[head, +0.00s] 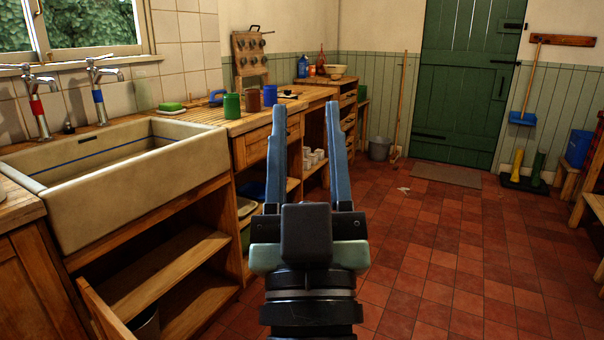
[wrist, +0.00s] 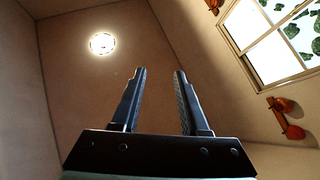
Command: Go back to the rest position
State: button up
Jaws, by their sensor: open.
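My gripper (head: 306,120) points up in the middle of the head view, with its two blue-grey fingers apart and nothing between them. It stands in front of the wooden counter and the red tiled floor, touching nothing that I can see. In the wrist view my gripper (wrist: 160,75) is also open and empty, with the ceiling and its round lamp (wrist: 102,43) beyond the fingers. The fingers hide part of the counter's front and shelves in the head view.
A stone sink (head: 140,185) with open shelves below stands at the left. A counter (head: 215,122) with green, brown and blue mugs runs behind my gripper. A green door (head: 466,80), a bucket (head: 379,147) and boots stand at the back. The tiled floor (head: 440,250) at the right is mostly clear.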

jog(key=s+r+m+t, duration=0.1)
jog(key=s+r+t, duration=0.1)
jog(key=s+r, duration=0.75)
notch_tip(320, 180, up, 32)
jog(key=w+p, duration=0.2)
jog(key=p, duration=2.8)
jog(key=shift+a+g+p, duration=0.25)
jog(key=shift+g+p, duration=0.05)
jog(key=shift+p, duration=0.1)
jog(key=shift+a, duration=0.1)
